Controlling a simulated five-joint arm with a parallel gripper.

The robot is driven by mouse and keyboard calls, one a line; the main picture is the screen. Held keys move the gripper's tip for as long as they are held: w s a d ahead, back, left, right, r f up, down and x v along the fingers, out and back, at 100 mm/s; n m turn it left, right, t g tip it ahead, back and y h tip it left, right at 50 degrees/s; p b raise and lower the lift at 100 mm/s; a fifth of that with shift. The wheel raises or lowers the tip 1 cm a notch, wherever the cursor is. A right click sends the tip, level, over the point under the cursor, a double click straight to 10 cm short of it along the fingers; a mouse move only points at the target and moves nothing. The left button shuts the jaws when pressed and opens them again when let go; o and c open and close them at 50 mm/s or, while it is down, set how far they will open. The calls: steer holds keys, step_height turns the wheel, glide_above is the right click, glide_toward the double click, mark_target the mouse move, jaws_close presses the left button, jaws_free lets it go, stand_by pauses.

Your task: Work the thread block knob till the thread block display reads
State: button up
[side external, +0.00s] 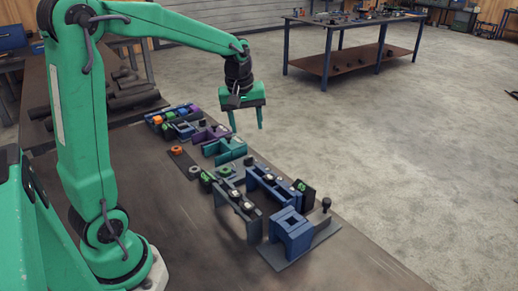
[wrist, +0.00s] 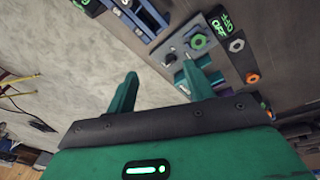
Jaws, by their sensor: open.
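A grey block (side external: 228,170) on the bench carries a green hexagonal knob (wrist: 198,41) and a small dark knob (wrist: 170,58). I cannot tell for sure that it is the thread block. A black display (wrist: 220,26) with green characters stands beside the green knob; it also shows in the side view (side external: 207,178), and its reading is too small to be sure of. My gripper (side external: 246,124) is open and empty, pointing down above the bench beyond the teal block (side external: 230,150). Its two fingers (wrist: 158,72) are apart in the wrist view, touching nothing.
A blue frame (side external: 270,188) with a second green-lit display (side external: 305,189) and a blue block (side external: 290,233) stand nearer the camera. An orange nut (side external: 176,150) and purple and multicoloured fixtures (side external: 170,116) lie farther back. The bench's front (side external: 180,250) is bare.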

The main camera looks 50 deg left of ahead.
mark_target(248, 161)
steer(key=w+a+f+n, duration=0.2)
steer(key=f, duration=0.1)
steer(key=w+a+f+n+g, duration=0.1)
steer(key=w+a+f+n, duration=0.1)
steer(key=a+f, duration=0.1)
steer(key=w+a+f+n, duration=0.2)
steer(key=a+f, duration=0.1)
steer(key=f, duration=0.1)
steer(key=shift+a+g, duration=0.2)
steer(key=shift+g, duration=0.2)
steer(key=shift+f, duration=0.1)
steer(key=shift+f, duration=3.8)
steer(key=shift+c, duration=0.4)
steer(key=c, duration=0.9)
